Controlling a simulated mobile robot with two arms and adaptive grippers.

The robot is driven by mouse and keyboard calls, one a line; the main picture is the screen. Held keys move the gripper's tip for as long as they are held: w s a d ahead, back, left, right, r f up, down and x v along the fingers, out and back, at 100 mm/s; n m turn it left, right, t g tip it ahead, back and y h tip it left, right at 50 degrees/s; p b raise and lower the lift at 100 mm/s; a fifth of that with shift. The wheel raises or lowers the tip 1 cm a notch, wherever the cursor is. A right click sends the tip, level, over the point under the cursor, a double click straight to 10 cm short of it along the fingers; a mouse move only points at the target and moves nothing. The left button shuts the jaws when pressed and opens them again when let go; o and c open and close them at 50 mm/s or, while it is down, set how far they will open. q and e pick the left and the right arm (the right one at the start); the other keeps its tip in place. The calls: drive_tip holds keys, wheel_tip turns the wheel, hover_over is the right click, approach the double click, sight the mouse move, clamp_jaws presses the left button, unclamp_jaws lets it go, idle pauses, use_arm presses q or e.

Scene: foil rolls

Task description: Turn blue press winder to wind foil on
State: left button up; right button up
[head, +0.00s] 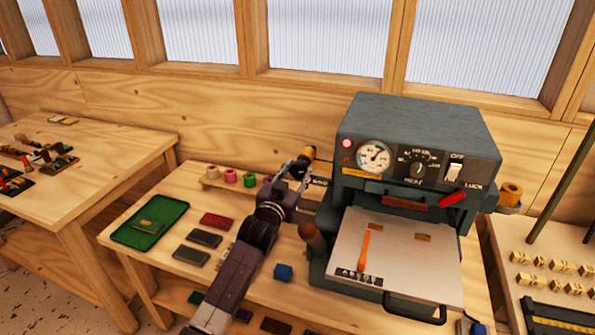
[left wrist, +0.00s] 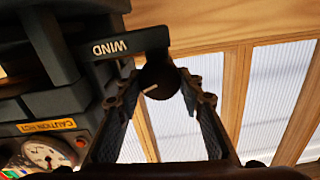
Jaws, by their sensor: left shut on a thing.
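The blue-grey press (head: 420,128) stands on the bench right of centre, with a gauge, a heat dial and a switch on its front. My left gripper (head: 296,176) is at the press's left side, by the small plate marked WIND (head: 318,183). In the left wrist view the WIND plate (left wrist: 112,47) is upper left, and the dark round winder knob (left wrist: 158,82) with a pale mark sits between the fingertips. The left gripper is shut on this knob. The knob is hidden in the head view. A gold foil roll (head: 311,153) shows just behind the gripper.
A green tray (head: 125,236), several foil blocks and a blue block (head: 283,272) lie left of the press. Coloured foil rolls (head: 231,175) stand on a rack behind. The press bed (head: 430,270) extends forward, with a dark handle in front. A wooden wall closes the back.

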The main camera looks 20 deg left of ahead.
use_arm(q)
drive_tip(key=shift+c, duration=1.1)
drive_tip(key=shift+m, duration=0.3)
drive_tip(key=m, duration=0.3)
drive_tip(key=shift+d+m, duration=0.1)
drive_tip(key=shift+m, duration=0.2)
drive_tip(key=m, duration=0.5)
drive_tip(key=shift+f+m, duration=0.15)
drive_tip(key=shift+m, duration=0.15)
drive_tip(key=shift+d, duration=0.1)
drive_tip(key=o, duration=1.2)
